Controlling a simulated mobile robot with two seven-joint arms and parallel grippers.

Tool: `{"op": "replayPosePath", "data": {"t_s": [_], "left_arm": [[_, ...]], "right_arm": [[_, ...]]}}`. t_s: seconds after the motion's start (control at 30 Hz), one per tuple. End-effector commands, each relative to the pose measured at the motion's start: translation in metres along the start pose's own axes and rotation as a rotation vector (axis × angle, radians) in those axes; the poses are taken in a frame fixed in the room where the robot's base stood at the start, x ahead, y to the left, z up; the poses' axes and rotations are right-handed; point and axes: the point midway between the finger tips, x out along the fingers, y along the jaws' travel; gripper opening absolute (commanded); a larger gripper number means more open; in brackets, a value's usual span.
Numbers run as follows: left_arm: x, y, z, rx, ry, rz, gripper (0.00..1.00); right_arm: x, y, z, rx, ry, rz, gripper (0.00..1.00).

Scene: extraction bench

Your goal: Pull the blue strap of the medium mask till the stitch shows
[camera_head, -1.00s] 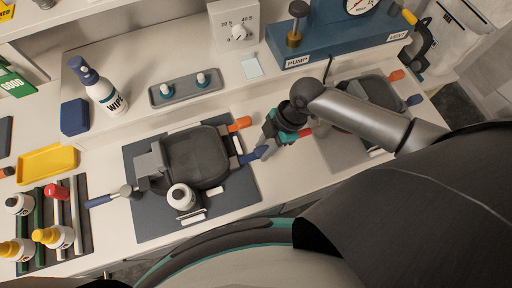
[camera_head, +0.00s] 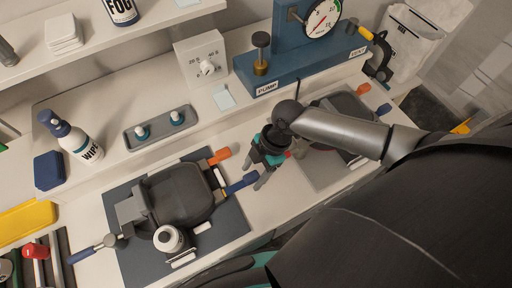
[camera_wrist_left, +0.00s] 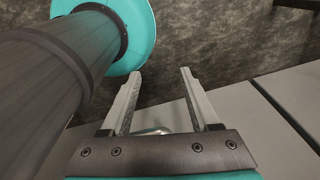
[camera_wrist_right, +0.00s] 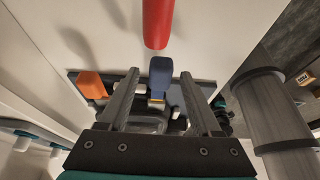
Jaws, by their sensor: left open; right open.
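A black mask (camera_head: 180,196) lies on a dark mat (camera_head: 232,222), with an orange strap end (camera_head: 220,156) and a blue strap end (camera_head: 241,183) on its right side. A second black mask (camera_head: 345,108) lies on a grey mat at the right, partly behind my right arm. I cannot read which mask is medium. My right gripper (camera_head: 254,174) is open beside the left mask's blue strap. In the right wrist view, the blue tab (camera_wrist_right: 160,74) shows between the open fingers, with a yellowish band at its lower end. My left gripper (camera_wrist_left: 157,76) is open and empty, over the floor.
The blue pump stand (camera_head: 300,68) is behind the right arm.

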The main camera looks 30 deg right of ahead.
Motion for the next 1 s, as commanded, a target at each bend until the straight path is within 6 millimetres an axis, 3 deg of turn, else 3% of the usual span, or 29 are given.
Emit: {"op": "replayPosePath", "data": {"t_s": [0.23,0.7,1.0], "left_arm": [[-0.001,0.0,0.0,0.0,0.0,0.0,0.62],[-0.002,0.0,0.0,0.0,0.0,0.0,0.62],[-0.002,0.0,0.0,0.0,0.0,0.0,0.62]], "right_arm": [[-0.028,0.001,0.001,-0.003,-0.003,0.002,0.65],[-0.13,0.0,0.001,-0.002,-0.004,0.002,0.65],[-0.152,0.0,0.001,0.001,-0.002,0.0,0.65]]}}
